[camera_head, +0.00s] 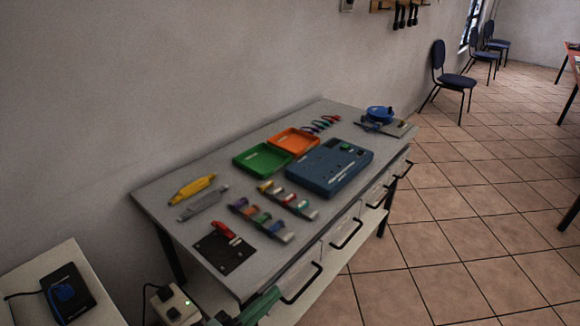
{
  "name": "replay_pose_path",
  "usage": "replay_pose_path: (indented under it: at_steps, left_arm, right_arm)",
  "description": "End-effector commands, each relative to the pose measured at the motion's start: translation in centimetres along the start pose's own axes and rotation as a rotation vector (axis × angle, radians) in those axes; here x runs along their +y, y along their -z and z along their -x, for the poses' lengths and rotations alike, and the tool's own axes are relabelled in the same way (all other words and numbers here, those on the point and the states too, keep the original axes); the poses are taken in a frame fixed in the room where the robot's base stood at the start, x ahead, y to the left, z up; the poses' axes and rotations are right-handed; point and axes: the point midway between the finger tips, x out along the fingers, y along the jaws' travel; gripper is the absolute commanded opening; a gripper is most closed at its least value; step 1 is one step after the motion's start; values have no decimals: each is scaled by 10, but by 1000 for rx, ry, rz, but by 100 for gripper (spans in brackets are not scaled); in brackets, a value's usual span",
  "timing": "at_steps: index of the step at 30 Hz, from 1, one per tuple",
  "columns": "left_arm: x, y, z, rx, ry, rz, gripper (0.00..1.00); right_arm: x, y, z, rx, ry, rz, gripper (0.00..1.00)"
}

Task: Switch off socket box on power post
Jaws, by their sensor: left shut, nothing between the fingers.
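The socket box (176,306) is a small pale box at the bottom left, between the workbench and a white side table. It has dark sockets on top and a small lit green light at its right edge. A dark cable runs to its left side. The power post below it is cut off by the picture's edge. My left gripper (222,318) is at the bottom edge, just right of the socket box, partly cut off. It is shut and empty. Whether it touches the box I cannot tell. My right gripper is not in view.
The workbench (330,215) stands close behind, with drawer handles along its front. It holds a green tray (262,158), an orange tray (295,141), a blue case (330,167) and small tools. The white side table (20,278) carries a black device (68,292).

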Motion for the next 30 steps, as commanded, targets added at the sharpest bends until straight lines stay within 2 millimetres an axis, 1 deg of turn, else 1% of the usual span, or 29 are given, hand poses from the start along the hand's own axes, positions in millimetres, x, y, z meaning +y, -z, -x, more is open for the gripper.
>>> replay_pose_path:
  at_steps: [1, 2, 3, 5, 6, 9, 12, 13, 15, 18, 30]
  left_arm:
    - [8, -17, 16, -122, 34, 153, 0]
    - [14, -28, 27, -198, 51, 243, 0]
    - [24, -43, 44, -299, 72, 363, 0]
    - [43, -63, 72, -450, 93, 536, 0]
    - [59, -73, 93, -545, 102, 646, 0]
    - [96, -86, 141, -741, 111, 876, 0]
    - [124, -87, 176, -873, 111, 1034, 0]
    - [129, -86, 183, -900, 110, 1068, 0]
    - [139, -84, 195, -945, 109, 1124, 0]
    - [146, -83, 203, -974, 106, 1159, 0]
    - [146, -83, 203, -975, 104, 1160, 0]
  right_arm:
    - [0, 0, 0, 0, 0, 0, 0]
    - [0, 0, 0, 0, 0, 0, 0]
    - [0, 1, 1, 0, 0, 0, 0]
    - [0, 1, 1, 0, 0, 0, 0]
    - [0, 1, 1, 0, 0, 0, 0]
    - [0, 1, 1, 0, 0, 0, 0]
    - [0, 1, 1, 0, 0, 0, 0]
    - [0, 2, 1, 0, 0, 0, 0]
    - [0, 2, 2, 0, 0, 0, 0]
    - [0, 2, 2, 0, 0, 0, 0]
    - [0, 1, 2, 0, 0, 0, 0]
